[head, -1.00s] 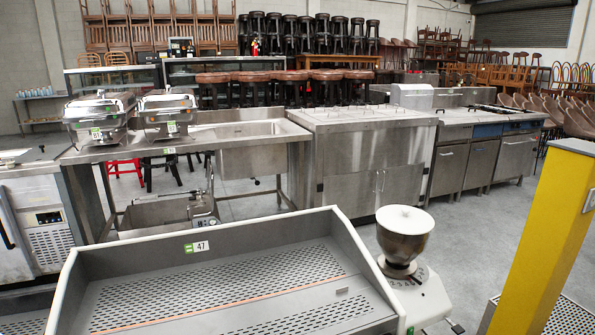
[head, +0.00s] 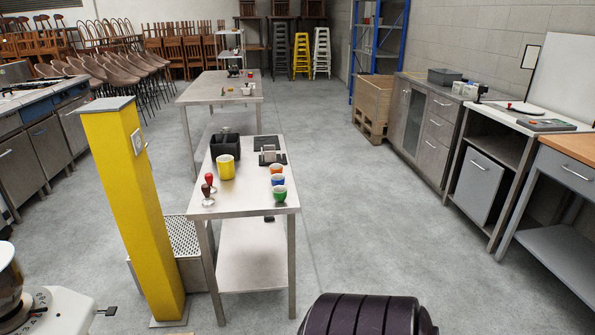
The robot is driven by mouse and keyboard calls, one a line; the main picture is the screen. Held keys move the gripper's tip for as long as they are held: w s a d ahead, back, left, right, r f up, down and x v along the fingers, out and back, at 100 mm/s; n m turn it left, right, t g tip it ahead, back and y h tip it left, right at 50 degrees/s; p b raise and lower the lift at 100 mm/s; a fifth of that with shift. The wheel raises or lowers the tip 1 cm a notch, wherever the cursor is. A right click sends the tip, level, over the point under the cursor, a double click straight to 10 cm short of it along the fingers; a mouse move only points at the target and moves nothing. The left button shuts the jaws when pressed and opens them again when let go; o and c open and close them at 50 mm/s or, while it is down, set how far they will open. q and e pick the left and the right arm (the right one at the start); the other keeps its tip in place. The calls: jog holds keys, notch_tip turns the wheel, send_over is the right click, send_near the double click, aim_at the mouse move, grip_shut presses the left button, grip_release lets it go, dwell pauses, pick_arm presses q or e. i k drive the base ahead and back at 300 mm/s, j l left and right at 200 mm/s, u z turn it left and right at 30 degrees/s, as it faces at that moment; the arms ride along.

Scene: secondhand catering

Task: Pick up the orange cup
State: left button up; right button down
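A small orange cup (head: 277,169) stands on the near white-topped table (head: 240,204), close to its right edge. It is the farthest of three small cups in a row. A blue cup (head: 278,180) is just in front of it, and a green cup (head: 280,194) is nearest. The cups look upright, with pale rims or insides. Neither of my grippers is in view.
A yellow mug (head: 226,167), a black box (head: 226,147) and two stamp-like tools (head: 208,190) share the table. A yellow post (head: 137,200) stands left of it. Floor right of the table is clear.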

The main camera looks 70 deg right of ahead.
aim_at(276, 170)
jog(key=l+z, duration=0.15)
jog(key=z, duration=1.95)
jog(key=l+u, duration=0.1)
jog(key=u, duration=0.25)
jog(key=i+l+u, duration=0.1)
jog(key=u, duration=0.25)
jog(key=l+u, duration=0.15)
jog(key=u, duration=0.25)
jog(key=i, duration=0.05)
